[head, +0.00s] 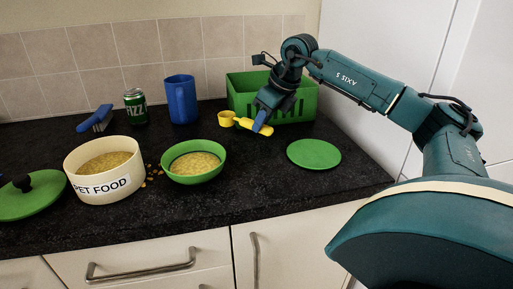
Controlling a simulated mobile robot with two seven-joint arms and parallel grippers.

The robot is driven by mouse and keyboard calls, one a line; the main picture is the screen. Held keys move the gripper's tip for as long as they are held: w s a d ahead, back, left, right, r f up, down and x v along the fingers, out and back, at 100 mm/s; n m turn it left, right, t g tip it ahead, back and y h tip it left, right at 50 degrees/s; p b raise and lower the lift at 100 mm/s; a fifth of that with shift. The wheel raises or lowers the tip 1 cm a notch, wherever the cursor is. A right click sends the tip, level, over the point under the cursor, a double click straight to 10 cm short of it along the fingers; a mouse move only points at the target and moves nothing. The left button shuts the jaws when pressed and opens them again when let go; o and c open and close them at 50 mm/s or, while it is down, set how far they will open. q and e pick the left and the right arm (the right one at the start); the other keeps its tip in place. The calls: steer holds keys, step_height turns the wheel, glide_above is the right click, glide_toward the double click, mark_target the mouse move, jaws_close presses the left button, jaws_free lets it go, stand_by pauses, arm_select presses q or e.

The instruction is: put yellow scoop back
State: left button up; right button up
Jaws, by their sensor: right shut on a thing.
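My right gripper (264,118) reaches in from the right and is shut on the yellow scoop (242,123). It holds the scoop in front of the green crate (309,107), with the scoop's cup pointing left. The cream pet food tub (112,186) stands open at the front left, full of kibble. A green bowl (193,177) with kibble in it stands right of the tub. The green lid with a black knob (30,199) lies at the far left. My left gripper is not in view.
A blue mug (181,99), a green can (136,106) and a blue-handled tool (97,119) stand or lie at the back. A flat green disc (313,153) lies at the right. Loose kibble (151,172) lies between tub and bowl. The middle of the counter is clear.

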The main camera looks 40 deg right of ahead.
step_height(320, 180, down, 2)
steer(key=shift+f, duration=0.15)
step_height(320, 180, down, 3)
steer(key=shift+f, duration=0.1)
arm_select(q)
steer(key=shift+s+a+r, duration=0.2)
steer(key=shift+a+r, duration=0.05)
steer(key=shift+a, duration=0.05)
arm_select(e)
steer(key=shift+f, duration=0.2)
arm_select(q)
steer(key=shift+b, duration=0.3)
arm_select(e)
steer(key=shift+f, duration=0.2)
steer(key=o, duration=1)
steer(key=shift+r, duration=0.1)
